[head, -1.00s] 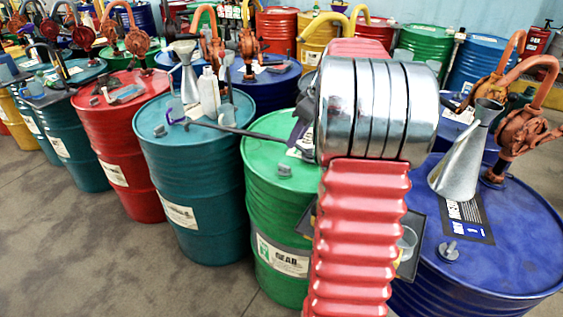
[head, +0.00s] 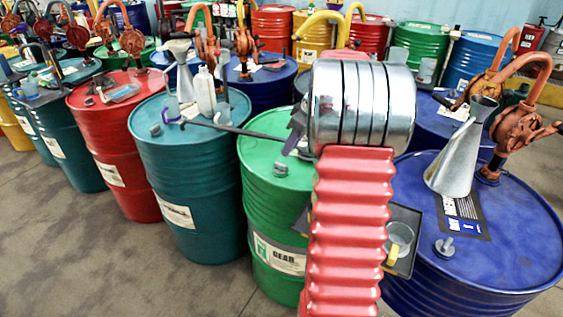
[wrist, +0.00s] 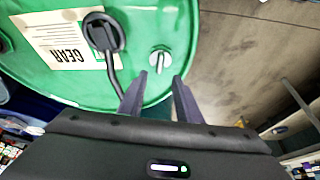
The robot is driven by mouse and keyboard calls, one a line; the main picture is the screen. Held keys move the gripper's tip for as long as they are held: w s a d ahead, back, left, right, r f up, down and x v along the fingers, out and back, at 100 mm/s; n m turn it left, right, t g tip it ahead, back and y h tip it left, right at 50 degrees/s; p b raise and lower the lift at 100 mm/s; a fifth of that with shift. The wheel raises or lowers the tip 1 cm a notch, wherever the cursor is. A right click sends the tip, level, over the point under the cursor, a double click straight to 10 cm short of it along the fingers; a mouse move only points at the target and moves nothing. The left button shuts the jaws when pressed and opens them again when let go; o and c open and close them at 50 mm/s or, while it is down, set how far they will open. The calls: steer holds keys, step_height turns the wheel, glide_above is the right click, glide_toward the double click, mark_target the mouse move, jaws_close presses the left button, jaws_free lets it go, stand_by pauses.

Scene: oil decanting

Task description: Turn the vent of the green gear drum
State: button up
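The green gear drum (head: 262,205) stands in the middle of the head view, partly hidden by my arm. Its label reads GEAR. A small metal vent (head: 281,169) sits on its lid. In the wrist view the lid (wrist: 60,85) fills the upper left, and the vent (wrist: 160,58) stands upright near its rim. My gripper (wrist: 160,77) is open and empty. Its two fingertips lie just below the vent in the picture, one to each side; I cannot tell their height above the lid. In the head view the fingers are mostly hidden behind my arm.
A black fitting (wrist: 104,35) with a bent rod is on the lid left of the vent. A teal drum (head: 190,150) with bottle and funnel stands left. A blue drum (head: 490,250) with metal funnel (head: 456,160) and orange pump stands right. Floor shows at lower left.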

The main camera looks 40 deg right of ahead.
mark_target(280, 164)
steer(key=x, duration=0.8)
steer(key=shift+w+f, duration=0.15)
steer(key=shift+f, duration=0.15)
steer(key=shift+c, duration=0.4)
jaws_close()
steer(key=shift+a, duration=0.35)
steer(key=shift+d, duration=0.15)
